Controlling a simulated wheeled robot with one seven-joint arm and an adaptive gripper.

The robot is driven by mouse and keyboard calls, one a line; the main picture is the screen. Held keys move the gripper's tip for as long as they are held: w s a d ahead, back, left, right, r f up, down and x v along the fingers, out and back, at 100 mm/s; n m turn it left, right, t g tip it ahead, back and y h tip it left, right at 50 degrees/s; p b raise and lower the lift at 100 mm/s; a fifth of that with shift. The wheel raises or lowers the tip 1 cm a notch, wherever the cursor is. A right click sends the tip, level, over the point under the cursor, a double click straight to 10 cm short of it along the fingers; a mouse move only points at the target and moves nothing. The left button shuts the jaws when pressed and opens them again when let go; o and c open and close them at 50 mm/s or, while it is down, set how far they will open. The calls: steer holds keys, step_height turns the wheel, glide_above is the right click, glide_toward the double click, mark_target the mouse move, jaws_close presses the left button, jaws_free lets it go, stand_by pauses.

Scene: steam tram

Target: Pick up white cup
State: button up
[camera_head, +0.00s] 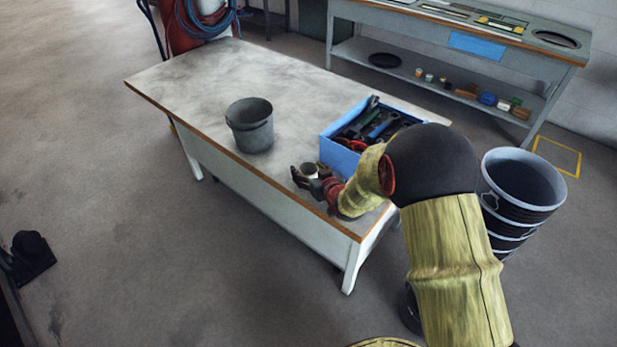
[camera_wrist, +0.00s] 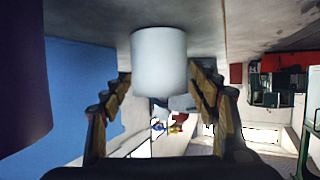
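The white cup (camera_wrist: 159,65) sits on the grey-topped worktable (camera_head: 215,75), near its front edge, beside the blue crate. In the head view the cup (camera_head: 310,170) is small and partly hidden by my gripper (camera_head: 312,182). The wrist view, where the table surface lies at the top, shows the cup between the two fingers of my gripper (camera_wrist: 160,82). The fingers are spread, with one on each side of the cup and their tips close to its sides. I cannot make out clear contact, and the cup shows no visible lift.
A blue crate (camera_head: 333,155) of tools stands right beside my gripper. A dark grey bucket (camera_head: 251,126) stands farther left on the table. Stacked black buckets (camera_head: 522,182) stand on the floor at right. A workbench (camera_head: 440,35) is behind. The table's far left is clear.

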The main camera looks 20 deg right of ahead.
steer(key=c, duration=1)
steer(key=shift+r, duration=0.1)
steer(key=shift+c, duration=0.3)
